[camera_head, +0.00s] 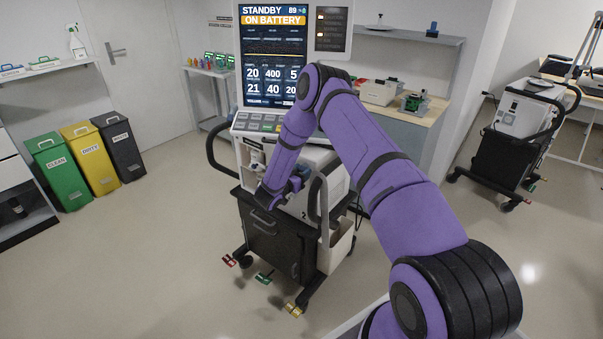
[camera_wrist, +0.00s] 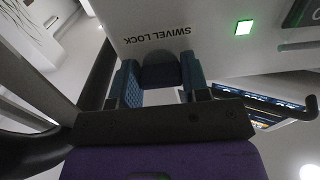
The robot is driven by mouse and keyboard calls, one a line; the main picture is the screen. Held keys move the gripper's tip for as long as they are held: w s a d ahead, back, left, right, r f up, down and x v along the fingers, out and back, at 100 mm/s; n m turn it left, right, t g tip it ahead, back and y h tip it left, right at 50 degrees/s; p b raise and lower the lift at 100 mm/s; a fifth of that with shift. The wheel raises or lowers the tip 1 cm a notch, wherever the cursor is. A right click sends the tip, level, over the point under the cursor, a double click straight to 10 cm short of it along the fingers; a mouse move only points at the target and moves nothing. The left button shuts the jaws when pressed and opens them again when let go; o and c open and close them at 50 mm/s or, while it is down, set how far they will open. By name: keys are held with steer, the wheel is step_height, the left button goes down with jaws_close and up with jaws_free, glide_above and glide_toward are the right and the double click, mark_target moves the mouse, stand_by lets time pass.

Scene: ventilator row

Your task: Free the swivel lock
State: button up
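The ventilator (camera_head: 268,125) stands in front of me on a wheeled cart. In the wrist view its pale panel carries the words SWIVEL LOCK (camera_wrist: 157,35), upside down, with a lit green square (camera_wrist: 244,27) to the right. The swivel lock's dark, rounded handle (camera_wrist: 160,72) is just below the label. In the head view my gripper (camera_head: 293,185) is at the cart's front, partly hidden by my arm.
Red (camera_head: 229,261), green (camera_head: 264,278) and yellow (camera_head: 293,309) pedals sit at the cart's base. A dark side handle (camera_head: 318,200) is close to my gripper. Labelled bins (camera_head: 88,155) stand left; another cart (camera_head: 517,130) stands right. Floor between is clear.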

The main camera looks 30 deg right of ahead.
steer(key=shift+m, duration=0.4)
steer(key=m, duration=0.3)
steer(key=shift+w+a+m, duration=0.1)
steer(key=shift+a+m, duration=0.05)
steer(key=shift+m, duration=0.15)
steer(key=m, duration=0.4)
steer(key=shift+m, duration=0.3)
steer(key=m, duration=0.4)
steer(key=shift+w+r, duration=0.1)
steer(key=m, duration=0.4)
steer(key=shift+r+m, duration=0.1)
steer(key=shift+m, duration=0.5)
steer(key=o, duration=0.9)
